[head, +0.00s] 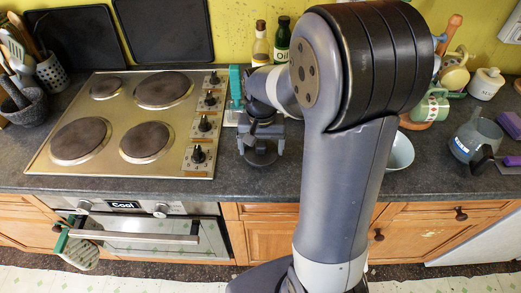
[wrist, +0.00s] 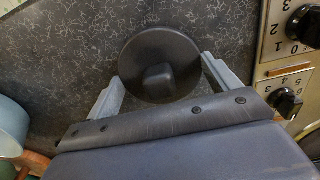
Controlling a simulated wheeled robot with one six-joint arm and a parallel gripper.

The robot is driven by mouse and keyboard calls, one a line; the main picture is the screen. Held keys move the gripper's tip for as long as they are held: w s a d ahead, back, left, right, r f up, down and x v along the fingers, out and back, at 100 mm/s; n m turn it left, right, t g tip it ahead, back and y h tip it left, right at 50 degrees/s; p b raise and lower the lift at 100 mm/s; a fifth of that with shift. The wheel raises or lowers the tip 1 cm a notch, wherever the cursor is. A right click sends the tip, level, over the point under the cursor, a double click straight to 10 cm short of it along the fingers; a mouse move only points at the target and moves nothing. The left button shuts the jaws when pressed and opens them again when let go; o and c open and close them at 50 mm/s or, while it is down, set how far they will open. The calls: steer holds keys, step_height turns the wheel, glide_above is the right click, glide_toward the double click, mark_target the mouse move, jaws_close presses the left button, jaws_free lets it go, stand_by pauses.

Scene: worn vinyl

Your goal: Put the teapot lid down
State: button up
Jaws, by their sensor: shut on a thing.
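The teapot lid (wrist: 185,48) is a dark round disc with a raised knob in its middle. In the wrist view my gripper (wrist: 163,76) has one pale finger at each side of the lid and is shut on it. In the head view my gripper (head: 261,131) is over the counter just right of the hob, with the lid (head: 260,157) low beneath it. I cannot tell whether the lid touches the counter. A grey see-through pot (head: 474,138) with a dark handle stands at the far right; it may be the teapot.
The hob (head: 118,116) with its knobs is close on the left. A teal-handled tool (head: 235,84) and bottles (head: 282,40) stand behind my gripper. A pale bowl (head: 400,152) sits to the right, partly behind my arm. The speckled counter (head: 232,183) is bare in front of the lid.

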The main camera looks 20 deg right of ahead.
mark_target(261, 144)
steer(key=shift+f, duration=1)
steer(key=shift+f, duration=0.15)
steer(key=o, duration=1)
steer(key=shift+c, duration=0.2)
step_height(261, 144, up, 12)
steer(key=shift+r, duration=0.2)
